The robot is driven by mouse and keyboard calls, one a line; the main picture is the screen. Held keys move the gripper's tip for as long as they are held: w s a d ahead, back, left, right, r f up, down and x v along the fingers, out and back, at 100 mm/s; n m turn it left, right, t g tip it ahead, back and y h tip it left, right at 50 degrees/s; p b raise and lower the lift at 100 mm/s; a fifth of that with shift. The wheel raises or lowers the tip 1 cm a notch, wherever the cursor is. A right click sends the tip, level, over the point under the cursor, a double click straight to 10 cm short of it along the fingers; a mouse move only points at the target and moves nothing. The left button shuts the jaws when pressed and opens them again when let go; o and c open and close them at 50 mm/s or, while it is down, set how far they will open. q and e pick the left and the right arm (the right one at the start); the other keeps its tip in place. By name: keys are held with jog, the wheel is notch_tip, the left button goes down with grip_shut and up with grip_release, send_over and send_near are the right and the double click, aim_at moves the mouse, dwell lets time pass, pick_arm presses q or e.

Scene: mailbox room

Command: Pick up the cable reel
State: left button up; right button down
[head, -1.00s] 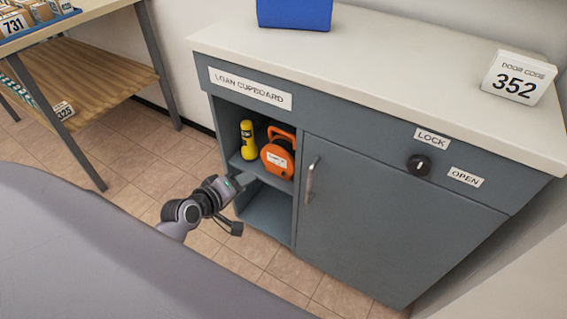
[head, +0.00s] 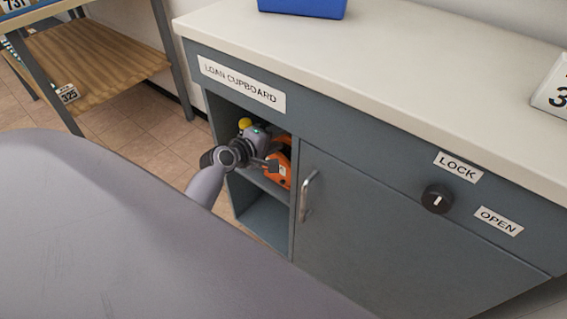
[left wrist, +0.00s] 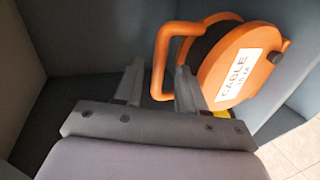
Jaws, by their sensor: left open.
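The cable reel (head: 284,163) is orange with a dark drum and sits on the shelf in the cupboard's open left bay. In the head view my left gripper (head: 270,158) is at the bay's opening and partly hides it. The left wrist view shows the reel (left wrist: 243,66) with its white "CABLE" label and its orange loop handle (left wrist: 161,58). There my left gripper (left wrist: 158,90) is open, and the handle's upright part shows between its two fingers. I cannot tell how deep the handle lies between them. My right gripper is not in view.
A yellow object (head: 245,123) stands beside the reel, mostly hidden by my arm. The cupboard door (head: 380,225) with its handle (head: 309,196) is right of the bay. A blue bin (head: 302,6) stands on the countertop (head: 400,70). A wooden-shelved table (head: 85,65) is at left.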

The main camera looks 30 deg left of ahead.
pick_arm(q)
jog(key=shift+b+x, duration=0.3)
jog(key=shift+x, duration=1.2)
grip_shut()
jog(key=shift+s+a+f, duration=0.1)
jog(key=shift+r, duration=0.3)
